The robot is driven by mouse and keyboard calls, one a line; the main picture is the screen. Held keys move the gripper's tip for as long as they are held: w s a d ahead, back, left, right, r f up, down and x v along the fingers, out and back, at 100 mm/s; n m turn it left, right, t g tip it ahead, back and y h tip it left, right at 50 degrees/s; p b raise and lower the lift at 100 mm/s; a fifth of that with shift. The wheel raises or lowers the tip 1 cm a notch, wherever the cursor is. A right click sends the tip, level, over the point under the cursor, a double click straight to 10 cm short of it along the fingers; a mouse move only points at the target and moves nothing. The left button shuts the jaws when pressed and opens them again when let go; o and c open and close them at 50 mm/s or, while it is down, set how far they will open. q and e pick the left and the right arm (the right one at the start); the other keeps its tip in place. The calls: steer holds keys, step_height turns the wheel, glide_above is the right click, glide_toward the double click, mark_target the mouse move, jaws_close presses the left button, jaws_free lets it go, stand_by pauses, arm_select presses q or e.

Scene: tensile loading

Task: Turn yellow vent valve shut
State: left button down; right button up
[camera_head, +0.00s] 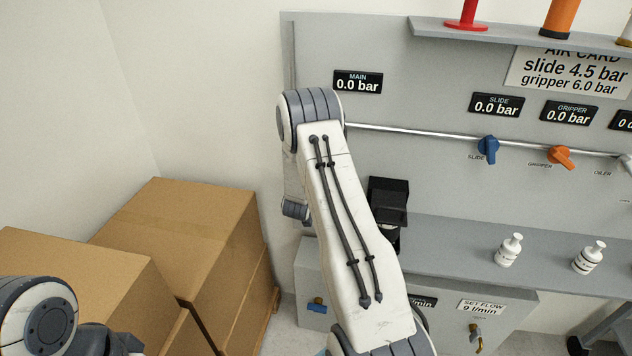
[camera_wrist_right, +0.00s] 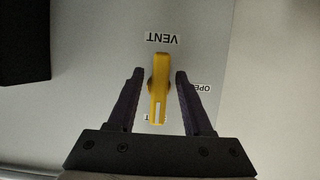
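The yellow vent valve (camera_wrist_right: 158,88) sits on a grey panel in the right wrist view, under an upside-down VENT label (camera_wrist_right: 162,39). Its handle lies upright in the picture, its white-striped end toward the gripper base and a partly hidden label ending in T (camera_wrist_right: 147,117). An OPEN label (camera_wrist_right: 202,88), partly covered, is to the right. My right gripper (camera_wrist_right: 159,73) is open, one finger on each side of the handle, with visible gaps. In the head view, the vent valve and right gripper are hidden by my right arm. My left gripper is out of view.
In the head view, a blue slide valve (camera_head: 487,149) and an orange gripper valve (camera_head: 561,157) are on the panel to the right. White bottles (camera_head: 509,250) stand on the shelf (camera_head: 460,250). Cardboard boxes (camera_head: 185,225) are at left. A black box (camera_head: 388,200) is beside my right arm.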

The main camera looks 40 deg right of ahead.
steer(key=shift+a, duration=0.1)
steer(key=v, duration=1)
steer(key=shift+s+b, duration=0.2)
steer(key=shift+b, duration=0.2)
steer(key=shift+a, duration=0.1)
